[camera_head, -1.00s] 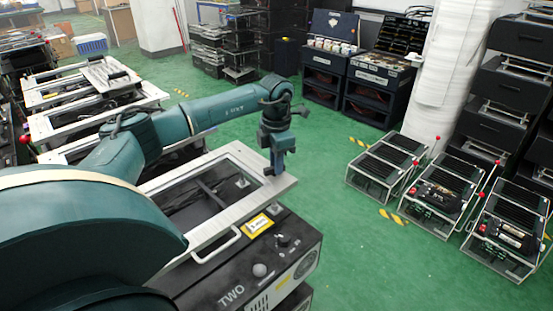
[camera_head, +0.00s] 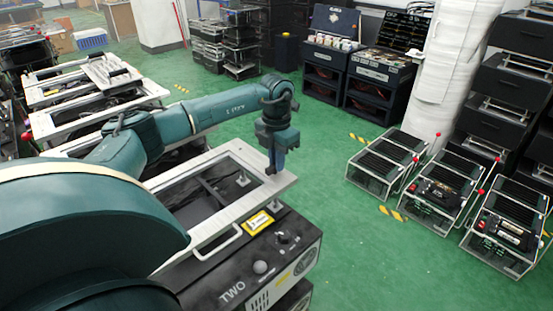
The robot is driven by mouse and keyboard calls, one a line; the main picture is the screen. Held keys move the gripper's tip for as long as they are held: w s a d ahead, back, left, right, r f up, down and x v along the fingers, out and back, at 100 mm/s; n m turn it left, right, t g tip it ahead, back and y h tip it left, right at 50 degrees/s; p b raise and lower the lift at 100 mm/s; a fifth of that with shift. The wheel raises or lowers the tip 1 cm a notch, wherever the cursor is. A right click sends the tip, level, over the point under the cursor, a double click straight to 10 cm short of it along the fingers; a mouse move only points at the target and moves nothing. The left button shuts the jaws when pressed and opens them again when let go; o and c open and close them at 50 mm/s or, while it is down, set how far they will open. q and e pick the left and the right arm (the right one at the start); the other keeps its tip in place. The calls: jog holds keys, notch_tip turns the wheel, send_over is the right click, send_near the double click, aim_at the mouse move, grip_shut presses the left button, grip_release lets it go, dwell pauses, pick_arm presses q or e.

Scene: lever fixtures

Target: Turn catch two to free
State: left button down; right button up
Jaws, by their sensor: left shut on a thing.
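A black unit marked TWO (camera_head: 232,292) stands at the bottom centre, with a pale rectangular frame (camera_head: 222,220) on top. My left gripper (camera_head: 271,169) points down at the right corner of this frame. It is shut on a small dark part there, which I take to be catch two. The fingers mostly hide that part, so its angle cannot be read. A yellow label (camera_head: 258,223), a black knob (camera_head: 283,238) and a pale round knob (camera_head: 260,267) sit on the unit in front of the frame. My right gripper is not in view.
A white handle (camera_head: 218,245) sticks out at the frame's near side. Several similar pale frames (camera_head: 85,90) stand at the left. Metal-framed units (camera_head: 440,190) stand on the floor at the right.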

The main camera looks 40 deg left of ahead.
pick_arm(q)
jog(key=c, duration=1.4)
grip_release()
jog(key=shift+c, duration=0.2)
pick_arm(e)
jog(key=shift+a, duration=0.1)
pick_arm(q)
notch_tip(320, 180, up, 13)
jog(key=b, duration=0.1)
jog(key=shift+r, duration=0.15)
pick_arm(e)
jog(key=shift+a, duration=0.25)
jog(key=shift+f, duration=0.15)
